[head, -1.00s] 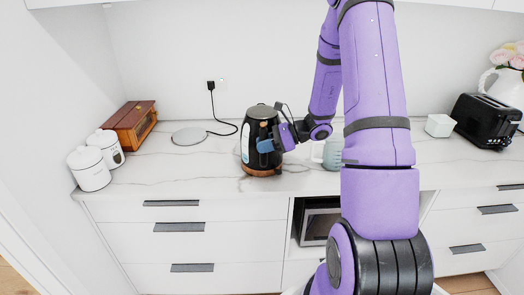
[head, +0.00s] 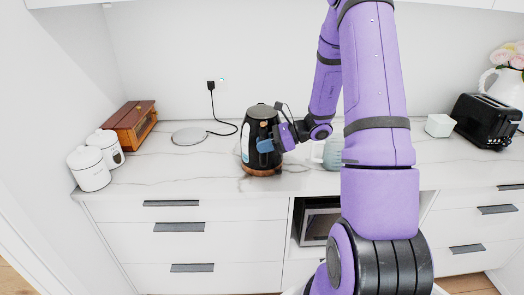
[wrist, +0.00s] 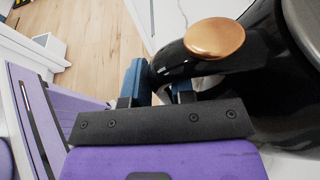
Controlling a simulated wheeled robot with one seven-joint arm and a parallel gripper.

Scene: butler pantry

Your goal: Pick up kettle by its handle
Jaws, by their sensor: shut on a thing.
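The black kettle (head: 261,128) stands upright on the counter, with a copper-coloured band at its base and a light window strip on its left side. My gripper (head: 267,145) reaches it from the right, with its blue fingers at the handle side. In the wrist view the kettle's black handle (wrist: 178,68), with a copper-coloured button (wrist: 214,38) on top, passes between the blue fingers of my gripper (wrist: 158,85). The gripper is shut on the handle. Part of the right finger is hidden behind the handle.
A round grey power base (head: 189,136) with a cord lies behind left of the kettle. White canisters (head: 90,168) and a wooden box (head: 134,127) stand at the left. A pale green teapot (head: 333,154) is close right, partly hidden by my arm. A black toaster (head: 485,121) stands far right.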

